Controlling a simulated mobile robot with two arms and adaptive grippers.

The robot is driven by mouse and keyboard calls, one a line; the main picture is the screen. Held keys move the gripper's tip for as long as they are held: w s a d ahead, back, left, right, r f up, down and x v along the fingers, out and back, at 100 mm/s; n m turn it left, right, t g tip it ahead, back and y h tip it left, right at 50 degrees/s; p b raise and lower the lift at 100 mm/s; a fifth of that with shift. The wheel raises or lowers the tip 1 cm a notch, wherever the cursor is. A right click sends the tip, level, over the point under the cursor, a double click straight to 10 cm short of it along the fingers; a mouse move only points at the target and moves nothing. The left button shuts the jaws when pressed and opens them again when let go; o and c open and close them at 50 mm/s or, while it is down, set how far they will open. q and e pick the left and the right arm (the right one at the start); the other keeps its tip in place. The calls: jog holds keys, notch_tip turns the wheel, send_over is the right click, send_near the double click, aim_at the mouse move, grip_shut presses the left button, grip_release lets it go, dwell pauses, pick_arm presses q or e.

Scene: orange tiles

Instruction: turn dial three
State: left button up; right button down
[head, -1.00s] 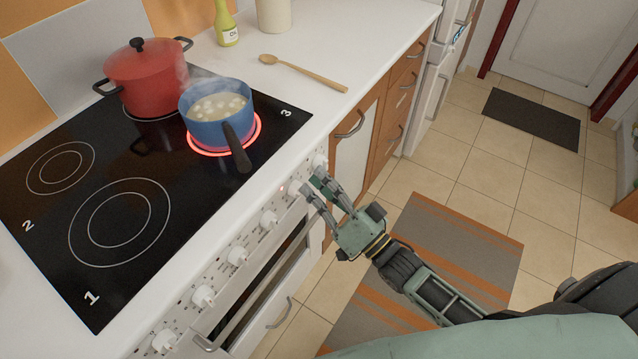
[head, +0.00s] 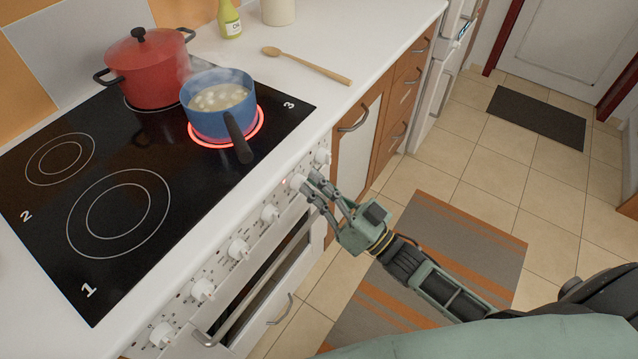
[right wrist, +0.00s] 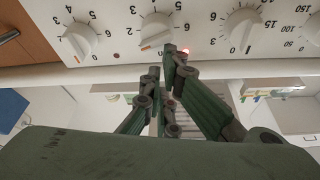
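A row of white dials runs along the stove's front panel (head: 220,270). My right gripper (head: 311,182) has its fingertips close to the dial (head: 297,181) next to the small red lamp. In the right wrist view this dial (right wrist: 156,28) is just beyond the fingertips (right wrist: 161,62), which show a narrow gap. I cannot tell whether they touch it. Its bar is tilted. Another dial (head: 322,157) is at the panel's far end. The burner marked 3 glows red under a blue pan (head: 222,112) of steaming food. My left gripper is not in view.
A red lidded pot (head: 148,70) stands behind the pan. A wooden spoon (head: 305,66) lies on the white worktop, near an oil bottle (head: 229,18). The oven door handle (head: 262,287) sticks out below the panel. A striped rug (head: 440,265) lies on the tiled floor.

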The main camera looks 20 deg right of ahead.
jog(key=shift+s+a+f+n+g+y, duration=0.1)
jog(key=shift+n+g+y, duration=0.15)
jog(key=shift+n, duration=0.5)
jog(key=shift+s+a+n+g+y, duration=0.15)
jog(key=shift+n+y, duration=0.2)
jog(key=shift+n, duration=0.4)
